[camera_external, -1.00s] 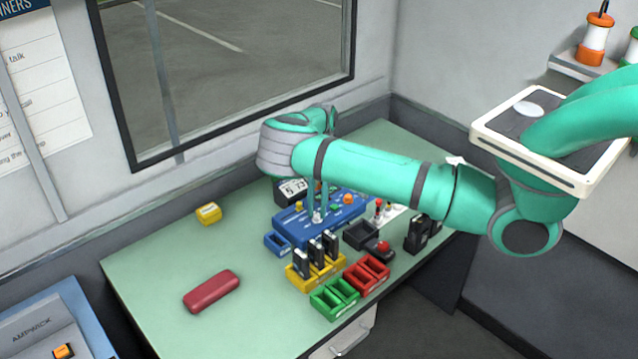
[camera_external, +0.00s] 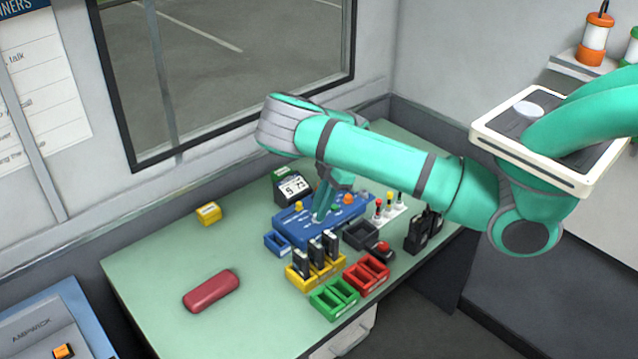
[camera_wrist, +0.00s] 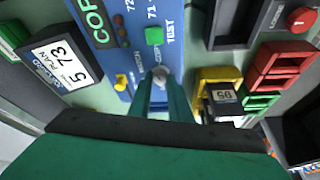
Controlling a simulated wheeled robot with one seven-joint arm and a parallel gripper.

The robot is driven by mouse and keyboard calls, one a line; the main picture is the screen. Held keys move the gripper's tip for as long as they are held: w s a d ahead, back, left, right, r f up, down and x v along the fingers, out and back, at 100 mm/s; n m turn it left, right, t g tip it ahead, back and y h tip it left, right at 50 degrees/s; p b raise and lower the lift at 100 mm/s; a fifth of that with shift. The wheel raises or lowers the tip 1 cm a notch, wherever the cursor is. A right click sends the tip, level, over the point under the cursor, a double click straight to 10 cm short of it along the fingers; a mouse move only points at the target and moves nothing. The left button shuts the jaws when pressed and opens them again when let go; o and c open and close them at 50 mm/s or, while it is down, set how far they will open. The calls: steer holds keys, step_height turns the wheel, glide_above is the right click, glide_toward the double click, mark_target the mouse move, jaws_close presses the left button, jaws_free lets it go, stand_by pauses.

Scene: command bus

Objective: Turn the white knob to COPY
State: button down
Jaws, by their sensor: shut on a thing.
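The blue panel (camera_external: 292,226) lies on the green desk, with an orange knob, a yellow knob and other small controls on it. It also shows in the wrist view (camera_wrist: 112,62), with a green button and the words COPY and TEST. The white knob (camera_wrist: 160,73) shows at the tips of my fingers in the wrist view, near the panel's edge. My gripper (camera_wrist: 161,84) is shut on it. In the outside view my gripper (camera_external: 318,217) reaches down to the panel at a slant, and the knob is mostly hidden there. I cannot read the knob's pointer.
A display reading 5 73 (camera_external: 293,187) stands behind the panel. Yellow (camera_external: 300,279), green (camera_external: 335,303) and red (camera_external: 366,277) holders stand in front, the yellow one with black modules. A red case (camera_external: 211,291) and a yellow block (camera_external: 208,213) lie left on clear desk.

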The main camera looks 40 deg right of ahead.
steer(key=shift+s+m+t, duration=0.1)
steer(key=shift+m+t, duration=0.2)
steer(key=shift+m, duration=0.6)
steer(key=c, duration=1.6)
jaws_free()
steer(key=shift+c, duration=0.2)
steer(key=v, duration=1)
steer(key=shift+s+r, duration=0.15)
steer(key=shift+r, duration=0.25)
